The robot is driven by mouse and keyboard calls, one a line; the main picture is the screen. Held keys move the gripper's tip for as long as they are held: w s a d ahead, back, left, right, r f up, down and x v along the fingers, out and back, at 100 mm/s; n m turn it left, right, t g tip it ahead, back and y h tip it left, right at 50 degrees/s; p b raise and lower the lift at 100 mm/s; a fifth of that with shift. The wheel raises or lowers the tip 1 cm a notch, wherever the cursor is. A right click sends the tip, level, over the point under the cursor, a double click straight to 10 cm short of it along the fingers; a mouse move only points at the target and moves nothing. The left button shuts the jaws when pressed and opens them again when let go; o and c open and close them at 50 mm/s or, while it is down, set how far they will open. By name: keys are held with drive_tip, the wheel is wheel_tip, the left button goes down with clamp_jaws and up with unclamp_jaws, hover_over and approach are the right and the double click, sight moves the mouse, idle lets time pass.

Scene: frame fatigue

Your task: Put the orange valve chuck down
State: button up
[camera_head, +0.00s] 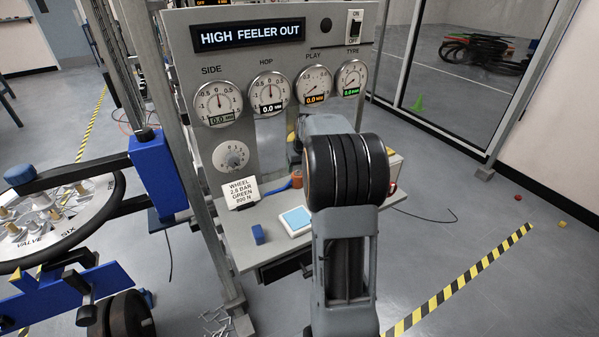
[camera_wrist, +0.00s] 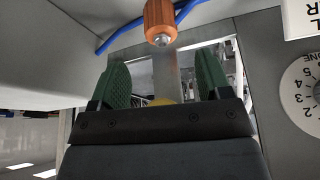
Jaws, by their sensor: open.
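The orange valve chuck (camera_wrist: 160,22) is at the top of the wrist view, just beyond my fingertips, with its metal tip pointing toward my gripper. A blue hose (camera_wrist: 118,36) runs beside it. My gripper (camera_wrist: 163,66) is open, its two green pads apart, and the chuck is not between them. In the head view the orange chuck (camera_head: 297,180) shows on the grey bench (camera_head: 240,222), partly hidden by my arm.
The gauge panel (camera_head: 185,75) rises behind the bench and reads HIGH FEELER OUT. A white sign (camera_head: 242,192), a blue block (camera_head: 258,234) and a light-blue-topped pad (camera_head: 296,220) are on the bench. A wheel (camera_head: 60,220) on a blue stand is left.

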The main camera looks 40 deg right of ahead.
drive_tip(key=s+a+r+n, duration=0.15)
drive_tip(key=s+a, duration=0.25)
drive_tip(key=a, duration=0.4)
drive_tip(key=s+a+r+n, duration=0.1)
drive_tip(key=s+a+r, duration=0.2)
drive_tip(key=s+a, duration=0.35)
drive_tip(key=s+a+f+n+y, duration=0.1)
drive_tip(key=s+a+f, duration=0.2)
drive_tip(key=s+a, duration=0.8)
drive_tip(key=shift+a+f+g+y, duration=0.2)
drive_tip(key=shift+a+g+y, duration=0.1)
drive_tip(key=shift+g, duration=0.1)
drive_tip(key=shift+d+r, duration=0.1)
